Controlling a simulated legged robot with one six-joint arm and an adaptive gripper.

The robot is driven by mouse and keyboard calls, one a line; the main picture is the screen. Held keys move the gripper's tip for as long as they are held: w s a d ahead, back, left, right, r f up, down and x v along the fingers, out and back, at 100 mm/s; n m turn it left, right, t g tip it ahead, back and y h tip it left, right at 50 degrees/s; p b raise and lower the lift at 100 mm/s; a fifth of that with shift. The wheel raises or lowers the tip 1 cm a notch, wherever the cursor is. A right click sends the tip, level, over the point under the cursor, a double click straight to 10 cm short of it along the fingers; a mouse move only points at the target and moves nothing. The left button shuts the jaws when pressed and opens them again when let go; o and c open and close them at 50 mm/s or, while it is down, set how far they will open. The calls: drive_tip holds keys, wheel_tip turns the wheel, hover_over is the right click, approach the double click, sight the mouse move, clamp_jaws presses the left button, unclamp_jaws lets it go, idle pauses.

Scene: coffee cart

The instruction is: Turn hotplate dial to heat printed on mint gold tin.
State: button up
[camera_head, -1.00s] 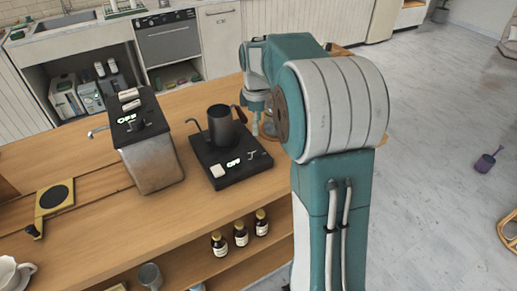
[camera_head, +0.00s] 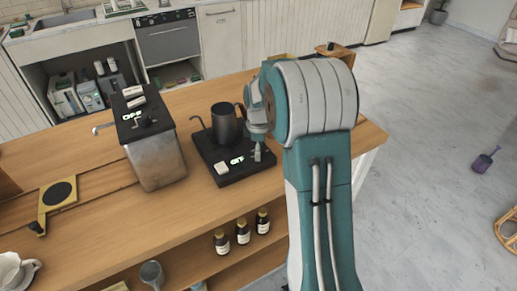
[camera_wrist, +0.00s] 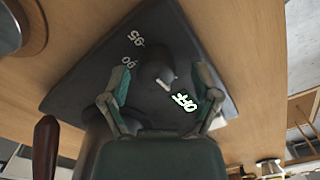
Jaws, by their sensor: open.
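The black hotplate (camera_head: 207,157) lies on the wooden counter with a black gooseneck kettle (camera_head: 224,122) on it. In the wrist view, the hotplate's face (camera_wrist: 90,80) carries the marks 95, 90 and a lit OFF. The dark round dial (camera_wrist: 156,72) has a pale pointer aimed roughly towards OFF. My gripper (camera_wrist: 162,98) is open, its fingers apart on either side of the dial; I cannot tell whether they touch it. In the head view, my gripper (camera_head: 258,152) is low over the hotplate's right side and hides the dial. I cannot make out a mint gold tin.
A steel boiler (camera_head: 155,160) with a black top stands left of the hotplate. A yellow-framed black disc (camera_head: 58,193) lies farther left. Several small brown bottles (camera_head: 243,232) stand on the shelf below. The counter's near strip is clear.

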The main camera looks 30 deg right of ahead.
drive_tip(key=shift+d, duration=0.4)
drive_tip(key=shift+c, duration=0.6)
drive_tip(key=shift+d, duration=0.15)
clamp_jaws()
drive_tip(key=shift+a, duration=0.2)
